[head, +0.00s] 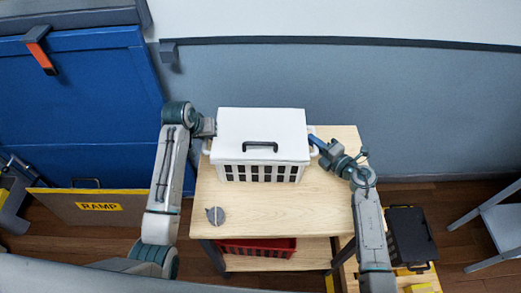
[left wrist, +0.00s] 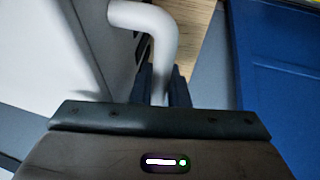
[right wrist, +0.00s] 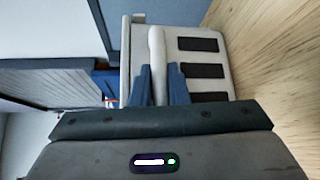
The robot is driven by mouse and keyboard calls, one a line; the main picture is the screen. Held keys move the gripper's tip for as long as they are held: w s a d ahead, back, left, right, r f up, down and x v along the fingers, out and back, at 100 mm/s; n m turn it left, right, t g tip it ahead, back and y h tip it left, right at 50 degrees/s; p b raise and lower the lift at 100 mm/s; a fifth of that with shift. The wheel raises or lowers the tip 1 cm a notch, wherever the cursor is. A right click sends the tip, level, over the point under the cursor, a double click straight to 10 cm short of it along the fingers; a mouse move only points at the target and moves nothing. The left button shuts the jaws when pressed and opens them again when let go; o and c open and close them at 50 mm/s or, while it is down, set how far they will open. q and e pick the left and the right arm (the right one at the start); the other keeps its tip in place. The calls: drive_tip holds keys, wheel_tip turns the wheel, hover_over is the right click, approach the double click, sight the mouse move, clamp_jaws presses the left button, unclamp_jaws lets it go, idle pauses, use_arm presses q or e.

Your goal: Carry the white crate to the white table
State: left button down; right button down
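The white crate (head: 262,135), with a closed lid, a black lid handle and slotted sides, is at the back of a light wood-topped table (head: 285,205). It looks upright; I cannot tell whether it touches the tabletop. My left gripper (head: 210,128) is at its left side, fingers closed around a white side handle (left wrist: 155,25). My right gripper (head: 318,142) is at its right side, fingers closed around the other handle (right wrist: 157,50). The crate's slotted wall (right wrist: 200,60) shows in the right wrist view. I see no separate white table.
A grey round knob-like item (head: 215,215) lies on the tabletop's front left. A red crate (head: 257,247) sits on the shelf below. A ramp board (head: 95,206) is at left, a black crate (head: 410,237) at lower right, and a chair (head: 500,225) far right.

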use_arm(q)
drive_tip(key=shift+r, duration=0.15)
use_arm(e)
drive_tip(key=shift+r, duration=0.15)
